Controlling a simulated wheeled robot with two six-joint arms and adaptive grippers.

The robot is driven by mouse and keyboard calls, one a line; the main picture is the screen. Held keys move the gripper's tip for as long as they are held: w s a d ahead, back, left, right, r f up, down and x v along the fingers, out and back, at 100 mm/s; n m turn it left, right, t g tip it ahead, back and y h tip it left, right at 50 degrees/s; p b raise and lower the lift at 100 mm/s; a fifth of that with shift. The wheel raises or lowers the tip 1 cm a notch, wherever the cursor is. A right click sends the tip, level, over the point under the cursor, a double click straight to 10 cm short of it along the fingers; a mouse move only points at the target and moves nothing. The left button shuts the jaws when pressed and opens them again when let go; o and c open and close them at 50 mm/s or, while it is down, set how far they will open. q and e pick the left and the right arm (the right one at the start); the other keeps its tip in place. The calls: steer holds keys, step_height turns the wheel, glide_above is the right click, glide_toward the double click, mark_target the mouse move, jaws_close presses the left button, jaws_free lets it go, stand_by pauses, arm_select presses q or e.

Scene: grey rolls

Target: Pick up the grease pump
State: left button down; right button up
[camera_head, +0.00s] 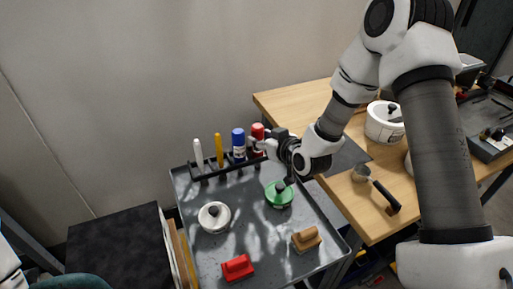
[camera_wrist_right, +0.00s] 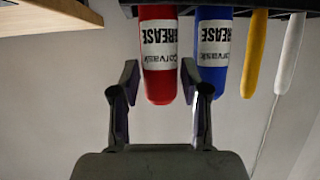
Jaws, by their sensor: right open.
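A red tube (camera_head: 258,131) and a blue tube (camera_head: 238,142) stand upright in a dark rack (camera_head: 208,175) at the back of a grey cart. In the right wrist view, the red tube (camera_wrist_right: 159,60) and the blue tube (camera_wrist_right: 213,55) appear upside down, both labelled "GREASE". No separate pump part shows. My right gripper (camera_wrist_right: 160,80) is open, with the red tube's end in line between its fingertips. My left gripper is out of view.
A white handle (camera_head: 198,153) and a yellow handle (camera_head: 218,150) stand in the same rack. The cart (camera_head: 270,258) also holds a white lidded pot (camera_head: 214,217), a green lidded item (camera_head: 279,196), a red block (camera_head: 237,268) and a brown block (camera_head: 306,239). A wooden table (camera_head: 290,103) adjoins right.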

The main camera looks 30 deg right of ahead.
steer(key=x, duration=0.3)
steer(key=shift+f, duration=0.35)
steer(key=shift+s+r, duration=0.1)
steer(key=shift+r, duration=0.15)
steer(key=c, duration=0.8)
